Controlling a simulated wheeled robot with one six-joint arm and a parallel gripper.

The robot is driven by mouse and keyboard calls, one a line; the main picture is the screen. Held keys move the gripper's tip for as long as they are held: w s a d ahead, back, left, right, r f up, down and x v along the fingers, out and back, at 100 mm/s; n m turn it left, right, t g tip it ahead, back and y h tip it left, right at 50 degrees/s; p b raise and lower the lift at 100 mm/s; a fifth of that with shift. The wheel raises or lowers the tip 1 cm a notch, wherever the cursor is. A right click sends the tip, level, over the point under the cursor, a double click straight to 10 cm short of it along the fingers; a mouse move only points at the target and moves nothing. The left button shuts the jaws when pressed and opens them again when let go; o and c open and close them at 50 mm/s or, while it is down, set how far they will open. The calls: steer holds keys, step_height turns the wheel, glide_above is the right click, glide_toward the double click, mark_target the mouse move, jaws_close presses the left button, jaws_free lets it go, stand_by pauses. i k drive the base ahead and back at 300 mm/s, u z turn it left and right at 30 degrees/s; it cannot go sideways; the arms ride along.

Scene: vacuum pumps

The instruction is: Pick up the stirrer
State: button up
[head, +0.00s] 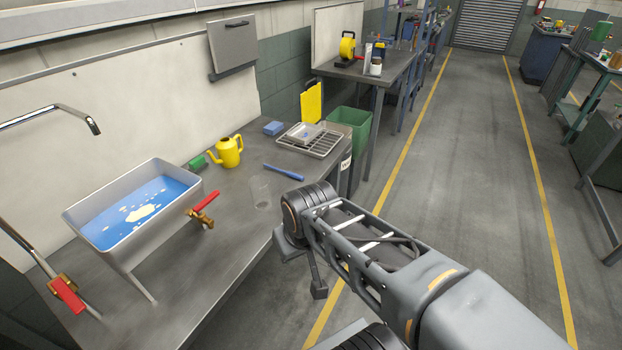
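A blue stick (284,172) lies flat on the grey bench (225,235), between the yellow watering can and the front edge; it may be the stirrer, but I cannot tell for sure. My arm reaches in from the lower right, and its dark wrist is at the bench's front edge, right of and nearer than the stick. Part of my gripper (318,288) seems to hang below the wrist, beside the bench and apart from the stick. Its fingers are too hidden to tell whether they are open.
A clear glass (261,196) stands near the stick. A basin of blue liquid (188,208) with a red-handled valve (203,210) is at left. A yellow watering can (229,152), blue sponge (273,128) and rack (322,147) stand behind. A green bin (352,125) stands beyond the bench.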

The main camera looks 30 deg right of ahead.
mark_target(293, 174)
steer(key=z, duration=0.85)
steer(key=k, duration=1.1)
steer(key=z, duration=1)
steer(key=i, duration=1.1)
steer(key=u, duration=0.45)
steer(key=i, duration=1)
steer(key=u, duration=1.55)
steer(key=i, duration=0.65)
steer(key=u, duration=0.7)
